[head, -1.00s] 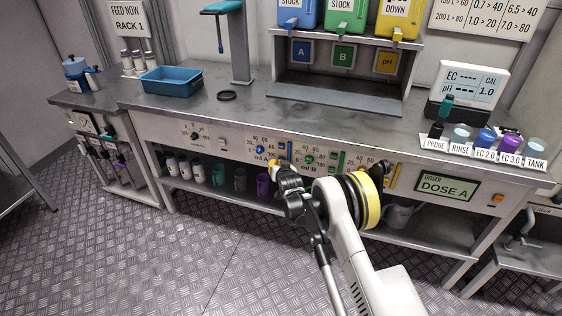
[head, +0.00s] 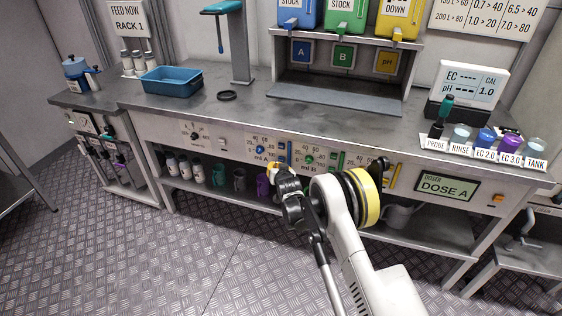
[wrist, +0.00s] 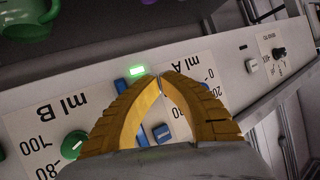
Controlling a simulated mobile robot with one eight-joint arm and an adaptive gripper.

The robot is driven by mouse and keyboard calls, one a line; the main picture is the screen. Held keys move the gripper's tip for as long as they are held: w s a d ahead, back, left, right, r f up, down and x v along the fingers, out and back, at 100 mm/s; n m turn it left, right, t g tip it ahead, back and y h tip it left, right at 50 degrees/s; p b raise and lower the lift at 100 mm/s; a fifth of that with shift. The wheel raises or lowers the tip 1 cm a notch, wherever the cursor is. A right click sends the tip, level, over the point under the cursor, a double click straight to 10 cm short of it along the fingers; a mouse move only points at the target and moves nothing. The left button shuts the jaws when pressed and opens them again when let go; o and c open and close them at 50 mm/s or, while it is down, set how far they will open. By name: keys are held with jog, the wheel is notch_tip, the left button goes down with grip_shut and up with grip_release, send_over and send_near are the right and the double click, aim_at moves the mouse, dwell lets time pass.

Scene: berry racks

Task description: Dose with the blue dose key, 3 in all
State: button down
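The blue dose key (wrist: 122,86) is a flat blue bar on the white panel, partly hidden behind my gripper in the wrist view. In the head view the blue key (head: 282,151) stands right of the blue ml A dial (head: 260,151). A small green lamp (wrist: 138,70) by the key is lit. My gripper (wrist: 156,79) has its yellow fingertips together with nothing between them. In the head view my gripper (head: 272,167) is at the panel near the key; I cannot tell whether it touches.
The green dial (head: 308,160) and green key (head: 337,160) are to the right, with a yellow key (head: 394,176) beyond. The doser display (head: 447,187) reads DOSE A. Cups and bottles stand on the shelf below. A blue tray (head: 172,84) is on the counter.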

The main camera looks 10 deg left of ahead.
jog(key=s, duration=0.2)
jog(key=s+a, duration=0.1)
jog(key=s, duration=0.2)
dwell(0.4)
jog(key=shift+r, duration=0.1)
dwell(0.5)
